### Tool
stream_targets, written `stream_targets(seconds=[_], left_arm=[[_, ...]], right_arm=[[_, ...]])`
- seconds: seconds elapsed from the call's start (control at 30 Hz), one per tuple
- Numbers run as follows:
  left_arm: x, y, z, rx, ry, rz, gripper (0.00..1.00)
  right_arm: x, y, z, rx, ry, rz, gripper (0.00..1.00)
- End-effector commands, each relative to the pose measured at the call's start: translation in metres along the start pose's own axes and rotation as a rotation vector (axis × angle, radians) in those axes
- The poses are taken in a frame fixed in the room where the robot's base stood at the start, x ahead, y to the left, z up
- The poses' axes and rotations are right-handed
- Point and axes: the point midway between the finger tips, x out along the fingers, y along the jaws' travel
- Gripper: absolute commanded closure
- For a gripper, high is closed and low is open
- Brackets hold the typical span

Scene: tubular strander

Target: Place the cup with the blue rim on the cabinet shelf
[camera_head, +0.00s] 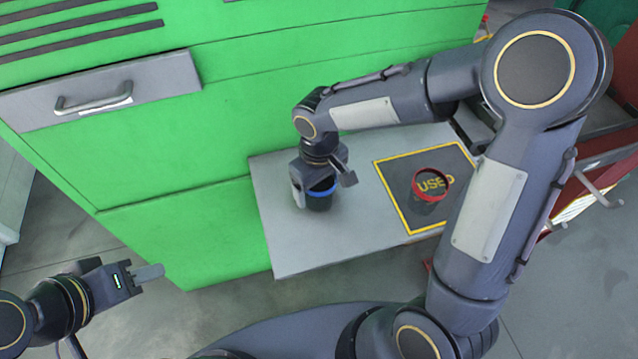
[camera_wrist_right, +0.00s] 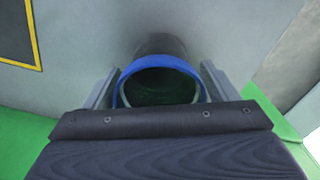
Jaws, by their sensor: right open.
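The cup with the blue rim (camera_head: 319,199) is dark and stands on a grey surface (camera_head: 285,245) beside the green cabinet (camera_head: 300,100). My right gripper (camera_head: 323,187) is open over the cup, one finger on each side of it. In the right wrist view the blue rim of the cup (camera_wrist_right: 160,65) lies between the two fingers of the right gripper (camera_wrist_right: 160,90), and its inside looks dark. Whether the fingers touch the cup I cannot tell. My left gripper (camera_head: 136,278) is at the lower left, away from the surface; its jaw opening cannot be made out.
A red-rimmed cup (camera_head: 429,202) stands on a dark square marked "USED" with a yellow border (camera_head: 393,203), right of the blue-rimmed cup. The green cabinet with a grey handled drawer (camera_head: 165,78) rises behind. My right arm crosses above the grey surface.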

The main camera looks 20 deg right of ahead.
Motion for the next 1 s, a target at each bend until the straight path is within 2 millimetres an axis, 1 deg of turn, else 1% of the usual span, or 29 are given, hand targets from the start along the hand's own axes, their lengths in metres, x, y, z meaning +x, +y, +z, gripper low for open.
stream_targets(seconds=[0.17, 0.23, 0.37, 0.5, 0.6, 0.7, 0.83, 1.0], left_arm=[[-0.004, 0.002, -0.002, 0.000, 0.000, 0.000, 0.64], [-0.004, 0.002, -0.002, 0.000, 0.000, 0.000, 0.64], [-0.006, 0.003, -0.003, 0.000, 0.000, 0.000, 0.64], [-0.009, 0.004, -0.004, 0.000, 0.000, 0.000, 0.64], [-0.010, 0.005, -0.005, 0.000, 0.000, 0.000, 0.64], [-0.011, 0.005, -0.005, 0.000, 0.000, 0.000, 0.64], [-0.011, 0.005, -0.006, 0.000, 0.000, 0.000, 0.64], [-0.012, 0.005, -0.006, 0.000, 0.000, 0.000, 0.64]], right_arm=[[-0.008, 0.000, 0.000, 0.000, 0.002, 0.000, 0.20], [-0.017, 0.000, -0.001, 0.000, 0.005, 0.001, 0.20], [-0.044, 0.000, -0.001, 0.000, 0.007, 0.001, 0.20], [-0.075, 0.000, -0.001, 0.000, 0.006, 0.001, 0.20], [-0.094, 0.000, -0.001, 0.000, 0.005, 0.000, 0.20], [-0.109, 0.000, -0.001, 0.000, 0.003, 0.000, 0.20], [-0.121, 0.000, 0.000, 0.000, 0.002, 0.000, 0.20], [-0.124, 0.000, 0.001, 0.001, 0.002, -0.001, 0.20]])
